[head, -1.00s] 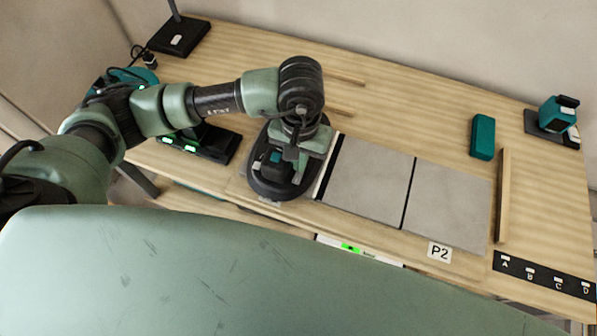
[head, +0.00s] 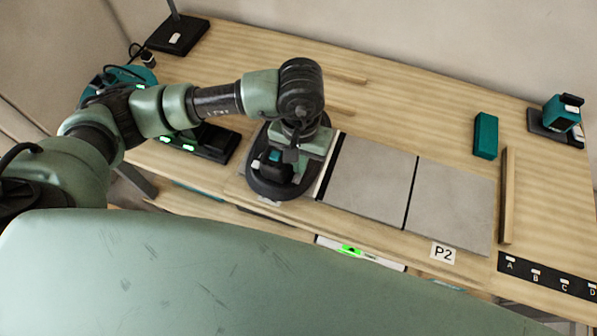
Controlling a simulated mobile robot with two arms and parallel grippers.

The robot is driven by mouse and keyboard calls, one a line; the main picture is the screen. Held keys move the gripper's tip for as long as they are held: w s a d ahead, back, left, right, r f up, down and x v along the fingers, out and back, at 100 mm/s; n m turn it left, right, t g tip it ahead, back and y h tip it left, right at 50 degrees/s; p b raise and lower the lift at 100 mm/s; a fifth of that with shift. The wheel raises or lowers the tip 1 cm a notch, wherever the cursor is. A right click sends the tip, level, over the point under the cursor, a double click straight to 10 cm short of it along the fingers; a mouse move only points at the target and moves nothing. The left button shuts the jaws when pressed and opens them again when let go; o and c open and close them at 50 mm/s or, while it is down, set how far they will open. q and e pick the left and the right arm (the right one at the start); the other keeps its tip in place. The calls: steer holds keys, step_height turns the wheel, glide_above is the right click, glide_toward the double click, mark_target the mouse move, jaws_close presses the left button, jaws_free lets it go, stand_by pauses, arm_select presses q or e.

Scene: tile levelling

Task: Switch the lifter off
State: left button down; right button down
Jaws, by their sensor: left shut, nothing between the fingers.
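The lifter (head: 263,187), a black oval-based device with a small teal part on top, sits at the left end of the row of grey tiles. My left arm reaches over it from the left. My left gripper (head: 291,158) points down at the lifter's top and is shut with nothing between its fingers. The wrist and fingers hide part of the lifter, and I cannot tell whether the fingertips touch it or which switch position it has. My right gripper is not in view.
Two grey tiles (head: 368,182) lie right of the lifter, with a P2 label (head: 443,253) in front. A teal block (head: 486,136), a wooden strip (head: 506,195) and a teal device (head: 562,113) are at right. A display with a green patch (head: 350,249) is at the front edge.

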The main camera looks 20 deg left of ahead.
arm_select(q)
steer(key=shift+f, duration=0.2)
steer(key=shift+r, duration=0.75)
steer(key=shift+r+p, duration=1.05)
steer(key=shift+r, duration=1.75)
